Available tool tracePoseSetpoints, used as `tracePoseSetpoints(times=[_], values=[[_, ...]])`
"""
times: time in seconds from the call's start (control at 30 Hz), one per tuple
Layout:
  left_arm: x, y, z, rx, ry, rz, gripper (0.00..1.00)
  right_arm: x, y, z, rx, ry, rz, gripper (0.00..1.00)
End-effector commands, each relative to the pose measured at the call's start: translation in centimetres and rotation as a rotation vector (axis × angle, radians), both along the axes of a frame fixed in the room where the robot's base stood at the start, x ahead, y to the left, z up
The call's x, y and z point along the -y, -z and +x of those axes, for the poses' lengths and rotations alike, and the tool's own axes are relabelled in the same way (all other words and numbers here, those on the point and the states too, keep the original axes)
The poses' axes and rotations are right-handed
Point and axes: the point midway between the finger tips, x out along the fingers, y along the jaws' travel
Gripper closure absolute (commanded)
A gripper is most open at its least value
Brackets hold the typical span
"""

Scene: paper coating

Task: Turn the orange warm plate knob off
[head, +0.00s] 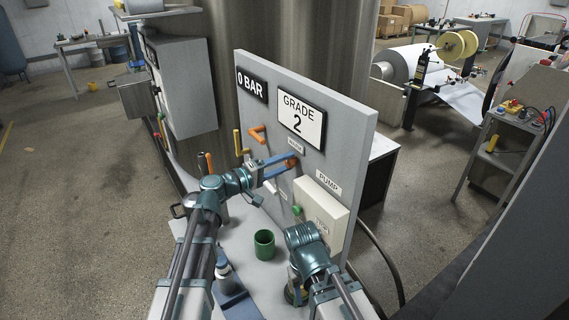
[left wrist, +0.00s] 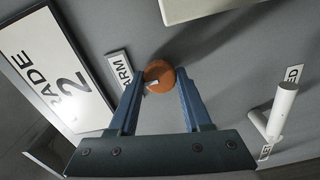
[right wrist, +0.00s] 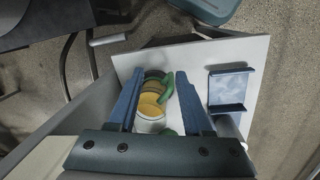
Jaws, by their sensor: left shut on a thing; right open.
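The orange warm plate knob (left wrist: 160,76) is on the grey panel (head: 352,150), beside a small label that partly reads "ARM" in the left wrist view. A pale mark shows on the knob's face. My left gripper (left wrist: 160,84) is shut on the knob, one blue finger on each side. In the head view the knob (head: 291,162) is partly hidden by the fingers. My right gripper (right wrist: 160,80) is open, pointing down over a jar with a yellow and green look (right wrist: 152,92); I cannot tell whether it touches it.
A "GRADE 2" sign (head: 301,118) and a "0 BAR" sign (head: 252,85) are above. A white lever (left wrist: 280,112) is near the knob. A green cup (head: 264,246) stands on the bench below.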

Motion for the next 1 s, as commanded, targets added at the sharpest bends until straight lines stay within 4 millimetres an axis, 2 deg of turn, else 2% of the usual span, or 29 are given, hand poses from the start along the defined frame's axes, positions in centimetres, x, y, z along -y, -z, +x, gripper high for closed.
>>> tracePoseSetpoints(times=[0.03,0.17,0.2,0.57,0.67,1.0], values=[[-0.1,0.0,0.0,-0.001,-0.001,0.000,0.47,0.0,0.0,0.0,0.000,0.000,0.000,0.50],[0.0,0.0,0.0,-0.001,-0.001,-0.001,0.24,0.0,0.0,0.0,0.000,0.000,0.000,0.50],[0.0,0.0,0.0,-0.001,-0.001,-0.001,0.21,0.0,0.0,0.0,0.000,0.000,0.000,0.50],[-0.6,0.0,-0.4,0.000,-0.002,0.000,0.21,0.0,0.0,0.0,0.000,0.000,0.000,0.50],[-1.7,0.0,-1.3,0.000,-0.003,0.000,0.21,0.0,0.0,0.0,0.000,0.000,0.000,0.50],[-7.8,0.0,-5.3,0.000,-0.004,0.000,0.21,0.0,0.0,0.0,0.000,0.000,0.000,0.50]])
